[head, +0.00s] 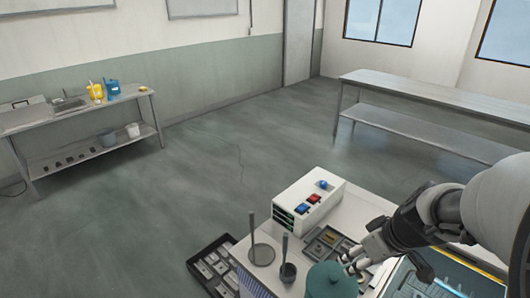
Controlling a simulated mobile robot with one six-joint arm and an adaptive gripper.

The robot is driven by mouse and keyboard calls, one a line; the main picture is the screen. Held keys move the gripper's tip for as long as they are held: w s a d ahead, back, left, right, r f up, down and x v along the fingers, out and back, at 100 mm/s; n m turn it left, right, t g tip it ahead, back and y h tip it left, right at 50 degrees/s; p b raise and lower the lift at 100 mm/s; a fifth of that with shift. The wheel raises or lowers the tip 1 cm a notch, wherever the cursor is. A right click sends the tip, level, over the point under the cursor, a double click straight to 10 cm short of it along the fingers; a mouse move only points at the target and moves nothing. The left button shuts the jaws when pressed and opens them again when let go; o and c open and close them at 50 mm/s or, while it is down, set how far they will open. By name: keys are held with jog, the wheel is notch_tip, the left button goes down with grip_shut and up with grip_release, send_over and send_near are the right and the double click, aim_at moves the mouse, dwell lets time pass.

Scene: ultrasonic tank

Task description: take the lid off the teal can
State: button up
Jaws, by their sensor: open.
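The teal can (330,287) stands at the bottom edge of the head view, and its lower part is cut off by the frame. Its rounded teal top, which looks like the lid (328,272), appears to be on it. My gripper (354,262) reaches in from the right, with its fingers at the upper right side of the can top. The fingers are open and I see nothing between them. I cannot tell whether a finger touches the lid.
A white box with blue and red parts on top (308,203) stands behind the can. A grey compartment tray (325,243) lies nearer. A dark parts tray (213,264) lies further left. Open floor lies beyond.

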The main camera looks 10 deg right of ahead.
aim_at(334, 277)
jog(key=o, duration=1.1)
jog(key=b+x, duration=0.3)
jog(key=x, duration=0.9)
jog(key=shift+f, duration=0.1)
jog(key=shift+c, duration=0.2)
jog(key=shift+s+b+x, duration=0.2)
jog(key=shift+b+x, duration=1)
jog(key=shift+x, duration=1.75)
